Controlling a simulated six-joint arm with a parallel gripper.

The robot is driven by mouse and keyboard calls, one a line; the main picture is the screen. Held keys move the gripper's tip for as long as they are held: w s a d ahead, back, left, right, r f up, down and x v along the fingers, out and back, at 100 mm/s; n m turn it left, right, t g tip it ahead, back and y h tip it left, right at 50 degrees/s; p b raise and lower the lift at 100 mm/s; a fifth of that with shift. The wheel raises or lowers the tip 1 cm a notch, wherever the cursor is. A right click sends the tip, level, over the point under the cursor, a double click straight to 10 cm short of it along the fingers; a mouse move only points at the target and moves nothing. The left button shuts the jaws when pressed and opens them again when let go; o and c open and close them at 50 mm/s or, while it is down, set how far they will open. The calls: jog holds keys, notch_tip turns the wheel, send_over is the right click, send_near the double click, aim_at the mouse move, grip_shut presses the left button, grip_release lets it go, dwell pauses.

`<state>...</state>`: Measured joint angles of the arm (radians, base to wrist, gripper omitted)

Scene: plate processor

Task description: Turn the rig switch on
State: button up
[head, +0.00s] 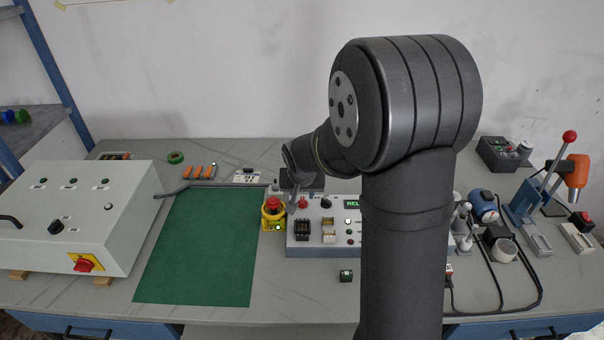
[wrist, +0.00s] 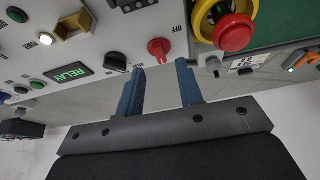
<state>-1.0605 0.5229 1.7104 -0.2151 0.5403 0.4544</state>
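A red rotary switch (wrist: 159,48) sits on the light panel of a rig box, with an OFF label beside it. It also shows in the head view as a small red knob (head: 303,203) on the box's top, near its back left. My gripper (wrist: 160,67) is open and empty, its two blue fingers pointing at the panel. The red switch lies just past the fingertips, between their lines; I see no finger closed on it. In the head view my arm hides much of the rig box (head: 288,250) and most of the gripper.
A yellow emergency stop with a red button (wrist: 233,33) stands close beside the red switch. A black knob (wrist: 116,62) and a green RELAY display (wrist: 70,74) are on the other side. A large grey control box (head: 75,220) and green mat (head: 200,250) lie left.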

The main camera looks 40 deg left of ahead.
aim_at(303, 200)
jog(key=v, duration=1.3)
jog(key=shift+d+r, duration=0.2)
jog(key=shift+r, duration=0.05)
jog(key=shift+s, duration=0.1)
jog(key=x, duration=1.7)
jog(key=shift+a+f, duration=0.15)
jog(key=shift+a, duration=0.05)
jog(key=shift+f, duration=0.15)
jog(key=shift+n, duration=0.4)
jog(key=shift+w+d+n+g+y, duration=0.15)
jog(key=shift+n+g+y, duration=0.25)
jog(key=shift+n, duration=0.75)
jog(key=shift+w+n+g+y, duration=0.2)
jog(key=shift+n+g, duration=0.3)
jog(key=shift+n, duration=0.65)
jog(key=shift+w+n+g, duration=0.1)
jog(key=shift+n+g, duration=0.5)
jog(key=shift+n, duration=1)
jog(key=shift+w+n+g, duration=0.1)
jog(key=shift+n+g, duration=0.5)
jog(key=shift+n, duration=1)
